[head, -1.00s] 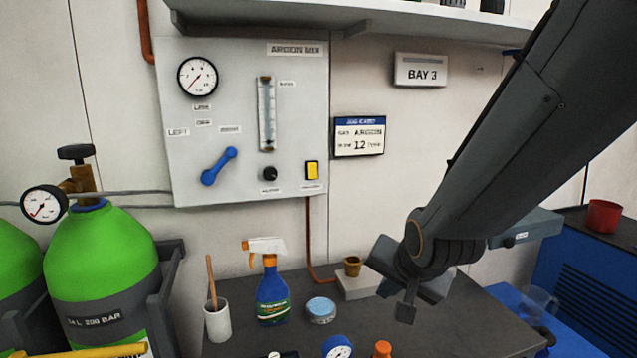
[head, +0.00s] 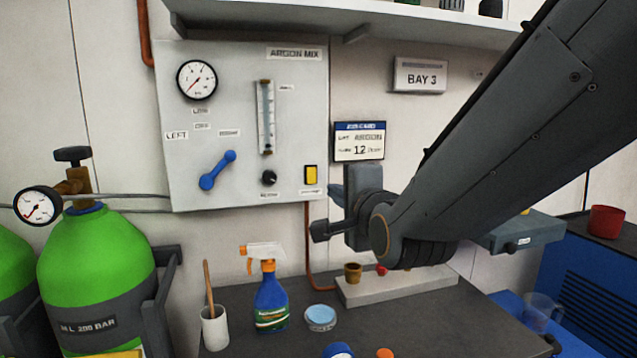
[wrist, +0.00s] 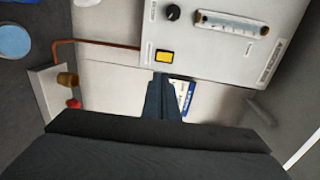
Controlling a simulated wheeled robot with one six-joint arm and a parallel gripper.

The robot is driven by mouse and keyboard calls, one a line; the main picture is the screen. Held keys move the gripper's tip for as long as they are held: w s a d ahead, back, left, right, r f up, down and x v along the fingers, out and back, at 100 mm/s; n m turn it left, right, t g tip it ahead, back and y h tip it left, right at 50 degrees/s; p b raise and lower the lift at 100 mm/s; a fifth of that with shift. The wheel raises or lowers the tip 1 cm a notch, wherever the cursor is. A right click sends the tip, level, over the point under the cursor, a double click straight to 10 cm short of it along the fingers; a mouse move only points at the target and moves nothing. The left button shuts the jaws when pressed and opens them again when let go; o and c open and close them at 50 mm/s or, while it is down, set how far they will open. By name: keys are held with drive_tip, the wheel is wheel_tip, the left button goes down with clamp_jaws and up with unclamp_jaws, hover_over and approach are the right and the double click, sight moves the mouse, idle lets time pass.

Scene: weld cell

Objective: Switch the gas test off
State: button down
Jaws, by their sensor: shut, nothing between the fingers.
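The gas panel marked ARGON MIX (head: 240,60) hangs on the wall. A yellow rocker switch (head: 310,175) sits at its lower right; it also shows in the wrist view (wrist: 164,57). I cannot tell which way the switch is set. A black knob (head: 269,178) is left of it, below the flow tube (head: 266,118). A blue lever (head: 218,170) slants on the left. My gripper (head: 318,231) is shut and empty, below and in front of the panel's lower right corner, apart from the switch. In the wrist view the fingers (wrist: 161,82) point toward the panel's edge near the switch.
A gas card (head: 359,141) hangs right of the panel. On the bench (head: 240,343) stand a spray bottle (head: 271,298), a white cup (head: 215,328), a blue-lidded tin (head: 320,318) and a pale block (head: 405,288) with small cups. Green cylinders (head: 95,260) stand left. A shelf (head: 400,32) runs above.

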sight(314, 180)
drive_tip(key=p+x, duration=0.8)
drive_tip(key=x, duration=0.6)
drive_tip(key=shift+f, duration=0.1)
idle(0.4)
